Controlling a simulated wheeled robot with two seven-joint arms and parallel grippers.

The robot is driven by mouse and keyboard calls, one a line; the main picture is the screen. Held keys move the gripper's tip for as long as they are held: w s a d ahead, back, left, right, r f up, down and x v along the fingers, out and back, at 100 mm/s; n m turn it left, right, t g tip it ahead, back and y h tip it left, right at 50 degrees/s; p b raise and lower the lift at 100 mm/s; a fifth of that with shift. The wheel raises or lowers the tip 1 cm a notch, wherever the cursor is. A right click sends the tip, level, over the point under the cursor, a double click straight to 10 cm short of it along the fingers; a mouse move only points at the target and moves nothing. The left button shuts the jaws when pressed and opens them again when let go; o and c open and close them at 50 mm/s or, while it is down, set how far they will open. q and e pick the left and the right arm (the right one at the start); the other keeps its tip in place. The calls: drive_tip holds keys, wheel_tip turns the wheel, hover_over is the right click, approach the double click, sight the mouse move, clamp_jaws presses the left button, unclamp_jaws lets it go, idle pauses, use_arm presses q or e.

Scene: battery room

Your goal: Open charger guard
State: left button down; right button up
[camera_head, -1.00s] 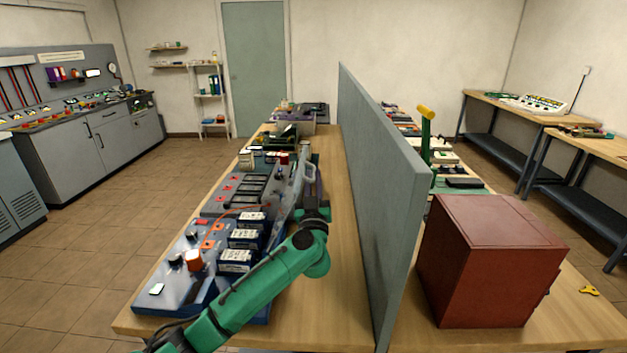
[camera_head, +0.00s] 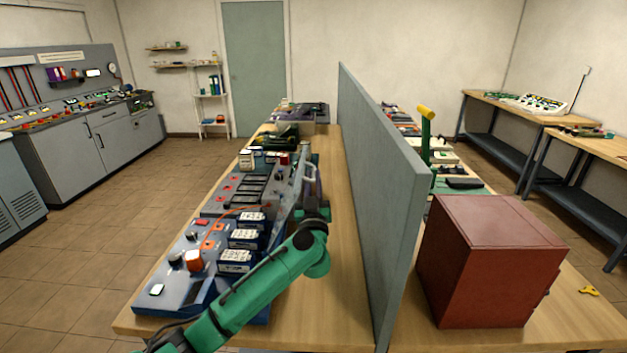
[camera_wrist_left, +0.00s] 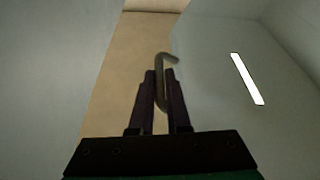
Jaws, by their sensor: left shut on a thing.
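The charger guard (camera_head: 298,184) looks like a thin, pale, upright panel at the right edge of the charger bench unit in the head view. A grey bar handle (camera_head: 312,176) shows at its upper right. My left gripper (camera_head: 307,196) is at the guard, its fingertips hard to make out there. In the left wrist view, the left gripper's dark fingers (camera_wrist_left: 160,88) are shut on the hooked metal handle (camera_wrist_left: 163,64). A pale grey panel with a bright white strip lies to the right of the handle. My right gripper is not in view.
The charger unit (camera_head: 172,293) carries several dark battery blocks, knobs and an orange cable. A tall grey divider (camera_head: 375,190) stands right of my left arm. A red-brown box (camera_head: 490,260) sits beyond it. Bare wooden tabletop (camera_head: 345,290) lies between arm and divider.

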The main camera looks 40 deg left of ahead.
sight(300, 172)
use_arm(q)
drive_tip(key=s+a+r+n+p, duration=0.1)
drive_tip(key=p, duration=0.2)
drive_tip(key=s+a+r+n+g+y+p, duration=0.1)
drive_tip(key=n+p, duration=0.1)
drive_tip(key=shift+a+r+p, duration=0.2)
drive_tip(key=shift+p, duration=0.2)
drive_tip(key=shift+s+a+f+n+g, duration=0.1)
drive_tip(key=shift+a+n+g, duration=0.1)
drive_tip(key=shift+n+g, duration=0.15)
drive_tip(key=shift+d+f, duration=0.15)
drive_tip(key=c, duration=1.2)
unclamp_jaws()
drive_tip(key=shift+o, duration=0.2)
